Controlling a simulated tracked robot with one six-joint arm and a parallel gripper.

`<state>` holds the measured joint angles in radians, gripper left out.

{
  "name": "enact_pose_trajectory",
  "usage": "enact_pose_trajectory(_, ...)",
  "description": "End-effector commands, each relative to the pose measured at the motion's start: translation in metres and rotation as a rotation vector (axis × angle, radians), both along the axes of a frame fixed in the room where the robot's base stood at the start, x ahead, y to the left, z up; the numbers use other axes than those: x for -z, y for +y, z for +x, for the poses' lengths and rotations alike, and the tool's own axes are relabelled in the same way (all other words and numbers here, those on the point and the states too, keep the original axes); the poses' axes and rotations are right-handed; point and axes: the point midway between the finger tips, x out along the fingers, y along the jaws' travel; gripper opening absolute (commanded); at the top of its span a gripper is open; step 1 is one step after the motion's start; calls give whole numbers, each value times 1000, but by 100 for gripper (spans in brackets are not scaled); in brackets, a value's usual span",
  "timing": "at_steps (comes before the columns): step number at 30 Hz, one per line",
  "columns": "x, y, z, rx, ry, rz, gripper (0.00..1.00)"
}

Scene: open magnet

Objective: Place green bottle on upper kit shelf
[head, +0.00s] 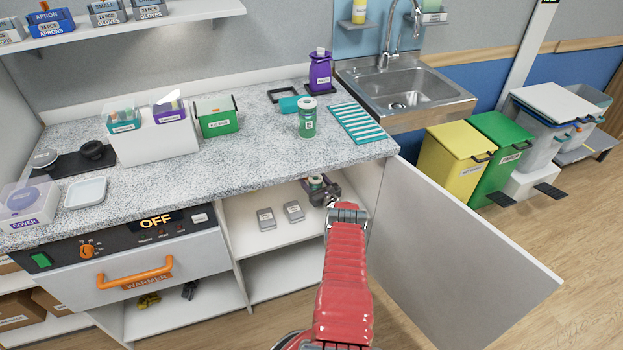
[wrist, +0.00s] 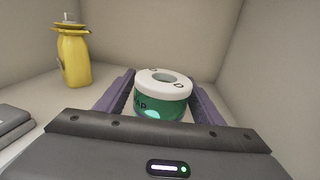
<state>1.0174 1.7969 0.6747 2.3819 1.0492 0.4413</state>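A green bottle with a white ring-shaped top (wrist: 162,100) sits between the two purple fingers of my gripper (wrist: 163,98) in the wrist view. The fingers lie close against both its sides, and its base is hidden. In the head view my gripper (head: 321,190) reaches into the open cabinet under the counter, at the right end of its upper shelf (head: 250,238). The bottle is mostly hidden there by the gripper and the counter edge. Another green bottle with a pale lid (head: 306,121) stands upright on the counter.
A yellow bottle (wrist: 74,55) stands left of the gripper inside the cabinet. Two grey flat items (head: 266,219) (head: 293,211) lie on the shelf. The cabinet door (head: 450,255) is open to the right. The counter (head: 240,150) overhangs the shelf.

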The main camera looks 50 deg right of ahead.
Motion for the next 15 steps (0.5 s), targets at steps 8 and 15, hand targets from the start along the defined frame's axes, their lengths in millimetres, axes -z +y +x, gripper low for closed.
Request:
enact_pose_trajectory(8, 0, 0, 0, 0, 0, 0, 63)
enact_pose_trajectory(15, -2, 1, -5, 0, 2, 1, 63)
